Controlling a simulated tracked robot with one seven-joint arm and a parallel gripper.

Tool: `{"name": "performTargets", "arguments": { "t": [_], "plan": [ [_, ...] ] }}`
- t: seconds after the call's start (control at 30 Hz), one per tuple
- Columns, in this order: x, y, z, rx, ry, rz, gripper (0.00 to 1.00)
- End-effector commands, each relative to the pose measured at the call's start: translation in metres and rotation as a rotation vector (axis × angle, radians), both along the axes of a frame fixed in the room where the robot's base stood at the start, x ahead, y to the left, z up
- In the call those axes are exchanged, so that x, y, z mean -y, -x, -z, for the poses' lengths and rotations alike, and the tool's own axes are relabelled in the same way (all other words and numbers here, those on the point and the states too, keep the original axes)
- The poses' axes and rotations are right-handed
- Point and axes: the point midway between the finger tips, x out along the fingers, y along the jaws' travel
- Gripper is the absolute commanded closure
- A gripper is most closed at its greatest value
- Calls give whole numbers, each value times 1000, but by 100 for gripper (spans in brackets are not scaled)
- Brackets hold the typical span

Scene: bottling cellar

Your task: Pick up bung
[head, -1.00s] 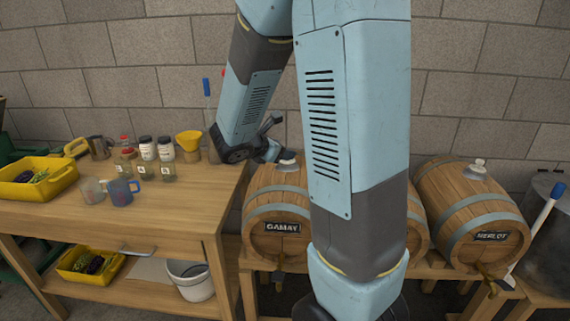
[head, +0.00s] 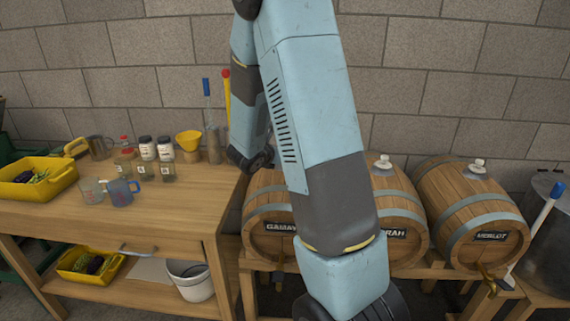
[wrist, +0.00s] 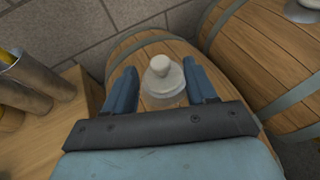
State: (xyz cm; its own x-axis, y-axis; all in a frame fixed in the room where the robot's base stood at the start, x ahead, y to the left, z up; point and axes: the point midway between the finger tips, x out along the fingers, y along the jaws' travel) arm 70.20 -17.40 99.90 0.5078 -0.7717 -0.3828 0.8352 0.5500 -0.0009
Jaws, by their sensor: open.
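In the wrist view a pale bung (wrist: 162,78) with a rounded knob stands upright on top of a wooden barrel (wrist: 150,47). My gripper (wrist: 159,67) is open, one blue finger on each side of the bung in the picture. I see no contact, and I cannot tell whether the fingertips are down at the bung's height. In the head view this is the GAMAY barrel (head: 268,215); my arm hides its bung and my fingers. Similar bungs sit on the middle barrel (head: 383,160) and the MERLOT barrel (head: 478,165).
A wooden workbench (head: 150,215) stands left of the barrels. It holds a yellow tray (head: 48,190), small jars (head: 146,148), a yellow funnel (head: 189,140), cups and a metal cylinder (head: 214,150) with upright tools close to my wrist. A block wall is behind.

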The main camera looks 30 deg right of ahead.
Motion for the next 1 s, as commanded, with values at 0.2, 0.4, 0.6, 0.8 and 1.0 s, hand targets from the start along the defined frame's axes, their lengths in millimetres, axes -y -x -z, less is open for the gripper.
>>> {"name": "performTargets", "arguments": {
  "t": [0.2, 0.4, 0.6, 0.8, 1.0],
  "plan": [
    [10, -8, 10, -2, 0, 0, 44],
    [27, -21, 25, -2, 0, 1, 44],
    [36, -27, 29, 0, 0, -1, 44],
    [36, -27, 29, 1, 0, -2, 44],
    [36, -28, 28, 1, 0, -2, 62]
  ]
}}
